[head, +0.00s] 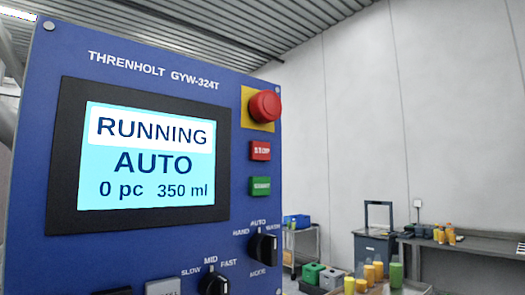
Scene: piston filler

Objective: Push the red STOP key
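The red STOP key (260,151) is a small rectangular key with white lettering on the right side of the blue control panel (150,66). It sits below the red mushroom button (265,106) on its yellow plate and above the green key (260,186). The screen (150,155) reads RUNNING, AUTO, 0 pc, 350 ml. My gripper is not in view. Nothing covers the STOP key.
A mode knob (264,248) and a speed knob (213,284) stick out low on the panel. Grey benches with orange bottles (447,233) and a cart (304,246) stand behind at the right. The space in front of the panel looks clear.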

